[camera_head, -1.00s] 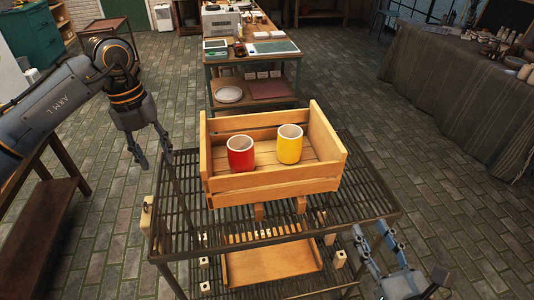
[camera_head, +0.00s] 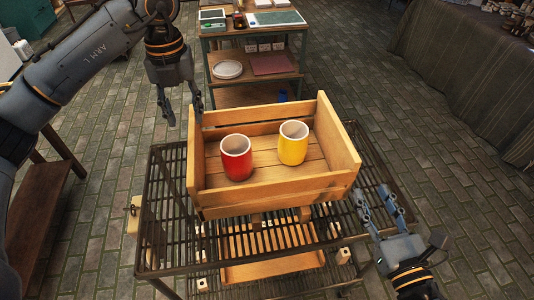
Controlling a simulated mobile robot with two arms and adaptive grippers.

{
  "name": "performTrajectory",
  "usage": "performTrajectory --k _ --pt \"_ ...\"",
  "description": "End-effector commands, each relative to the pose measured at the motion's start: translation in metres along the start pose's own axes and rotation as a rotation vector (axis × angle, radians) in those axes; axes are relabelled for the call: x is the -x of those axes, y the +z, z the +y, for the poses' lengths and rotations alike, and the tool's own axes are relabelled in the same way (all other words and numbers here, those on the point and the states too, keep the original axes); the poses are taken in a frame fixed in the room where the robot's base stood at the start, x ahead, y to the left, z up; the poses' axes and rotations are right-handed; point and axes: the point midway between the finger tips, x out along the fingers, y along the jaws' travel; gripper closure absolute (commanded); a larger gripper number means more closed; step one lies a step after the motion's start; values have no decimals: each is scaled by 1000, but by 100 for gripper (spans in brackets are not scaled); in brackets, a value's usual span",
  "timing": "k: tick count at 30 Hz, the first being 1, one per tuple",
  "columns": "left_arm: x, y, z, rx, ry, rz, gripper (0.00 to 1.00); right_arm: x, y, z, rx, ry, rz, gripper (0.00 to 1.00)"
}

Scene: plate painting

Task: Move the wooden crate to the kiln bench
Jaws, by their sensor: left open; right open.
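The wooden crate (camera_head: 270,200) sits on the slatted top of a dark metal rack (camera_head: 165,215). A red cup (camera_head: 236,160) and a yellow cup (camera_head: 293,146) stand upright inside it. My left gripper (camera_head: 183,112) is open, pointing down near the crate's far left corner, with nothing between its fingers. My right gripper (camera_head: 377,200) is open and empty to the right of the crate's near right corner. Neither gripper is visibly holding the crate. I cannot tell which furniture is the kiln bench.
A bench (camera_head: 252,30) with a cutting mat, a plate and several small items stands beyond the rack. A cloth-covered table (camera_head: 460,75) is at the right. A brown wooden bench (camera_head: 40,215) is at the left.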

Motion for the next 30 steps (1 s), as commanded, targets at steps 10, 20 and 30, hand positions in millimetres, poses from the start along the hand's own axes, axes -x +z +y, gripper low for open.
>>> performTrajectory --k 10,20,30 --pt "-24 0 0 0 2 2 58 -24 1 0 1 0 -5 58" --pt "-74 -1 1 0 2 4 58 -74 1 -1 1 -1 -5 58" --pt "-125 0 1 2 1 2 58 -125 1 0 0 -1 -3 58"
